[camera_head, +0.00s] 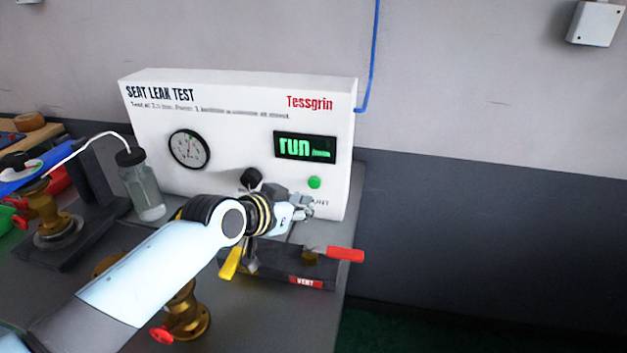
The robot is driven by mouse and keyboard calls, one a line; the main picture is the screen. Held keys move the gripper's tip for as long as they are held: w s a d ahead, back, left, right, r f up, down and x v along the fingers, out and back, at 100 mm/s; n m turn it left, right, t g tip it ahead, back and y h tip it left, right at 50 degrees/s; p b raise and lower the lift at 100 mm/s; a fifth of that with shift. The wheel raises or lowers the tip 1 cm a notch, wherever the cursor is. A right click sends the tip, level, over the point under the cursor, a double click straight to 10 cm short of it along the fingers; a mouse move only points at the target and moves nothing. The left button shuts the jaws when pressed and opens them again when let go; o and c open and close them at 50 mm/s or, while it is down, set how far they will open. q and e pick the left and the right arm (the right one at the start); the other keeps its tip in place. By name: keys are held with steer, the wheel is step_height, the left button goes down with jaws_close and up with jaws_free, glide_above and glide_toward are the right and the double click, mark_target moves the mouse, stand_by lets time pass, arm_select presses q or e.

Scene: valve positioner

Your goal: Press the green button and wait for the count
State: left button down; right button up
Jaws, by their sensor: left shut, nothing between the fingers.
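The green button (314,183) is on the lower right of the white seat leak test box (230,100). Above it, the dark display (305,147) shows "run" in green letters with smaller marks beside it. My left gripper (308,208) is shut and empty, in front of the box's lower right, just below the green button in the picture. The button is uncovered, and I see the gripper apart from it. Part of the label under the button is hidden by the gripper. My right gripper is not in view.
A round gauge (189,149) and a black knob (251,178) are on the box. A vent block (305,281) with a red handle (345,254) lies below my gripper. A clear bottle (143,190) and brass valves (45,215) stand left. The table ends right of the box.

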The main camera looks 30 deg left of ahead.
arm_select(q)
steer(key=shift+s+d+p, duration=0.2)
steer(key=shift+s+p, duration=0.05)
steer(key=shift+s, duration=0.45)
steer(key=shift+s+d+p, duration=0.15)
steer(key=shift+s+p, duration=0.05)
steer(key=shift+s, duration=0.45)
